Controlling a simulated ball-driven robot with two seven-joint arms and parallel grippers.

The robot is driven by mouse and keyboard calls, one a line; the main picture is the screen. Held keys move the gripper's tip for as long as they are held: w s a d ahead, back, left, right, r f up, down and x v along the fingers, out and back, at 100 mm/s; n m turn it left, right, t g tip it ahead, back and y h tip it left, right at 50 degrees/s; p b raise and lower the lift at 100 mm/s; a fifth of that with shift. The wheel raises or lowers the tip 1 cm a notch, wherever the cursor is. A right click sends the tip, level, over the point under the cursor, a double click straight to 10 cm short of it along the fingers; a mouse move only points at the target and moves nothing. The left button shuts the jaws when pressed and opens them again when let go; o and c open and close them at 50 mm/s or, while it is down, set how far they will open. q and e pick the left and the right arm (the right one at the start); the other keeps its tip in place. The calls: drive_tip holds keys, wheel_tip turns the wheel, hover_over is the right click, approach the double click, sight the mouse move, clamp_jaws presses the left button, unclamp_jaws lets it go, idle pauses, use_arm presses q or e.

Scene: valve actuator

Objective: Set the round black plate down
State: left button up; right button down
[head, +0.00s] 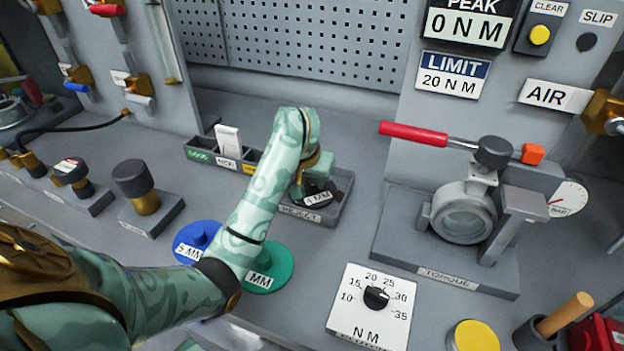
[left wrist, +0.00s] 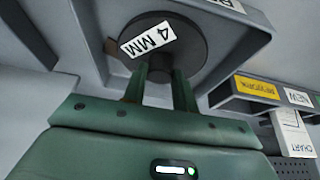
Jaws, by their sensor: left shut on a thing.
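The round black plate (head: 326,187), labelled 4 MM, is inside the outline of the grey REJECT tray (head: 341,205) in the head view. It also shows in the left wrist view (left wrist: 190,48), with a short knob in its middle. My left gripper (left wrist: 159,82) is shut on that knob, one finger on each side. In the head view my forearm and wrist hide part of the plate and tray. I cannot tell whether the plate touches the tray floor. My right gripper is not in view.
A blue 5 MM plate (head: 190,238) and a green plate (head: 277,266) lie near my forearm. A sorting rack (head: 200,153) stands behind left of the tray. The torque rig (head: 400,240) with its red-handled lever stands to the right. A torque dial (head: 345,318) is in front.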

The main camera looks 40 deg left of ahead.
use_arm(q)
drive_tip(key=shift+r, duration=0.1)
drive_tip(key=o, duration=1.1)
drive_tip(key=shift+f, duration=0.2)
drive_tip(key=shift+r, duration=0.35)
drive_tip(key=shift+p+v, duration=3.25)
drive_tip(key=shift+v, duration=2.6)
drive_tip(key=shift+s+f, duration=0.1)
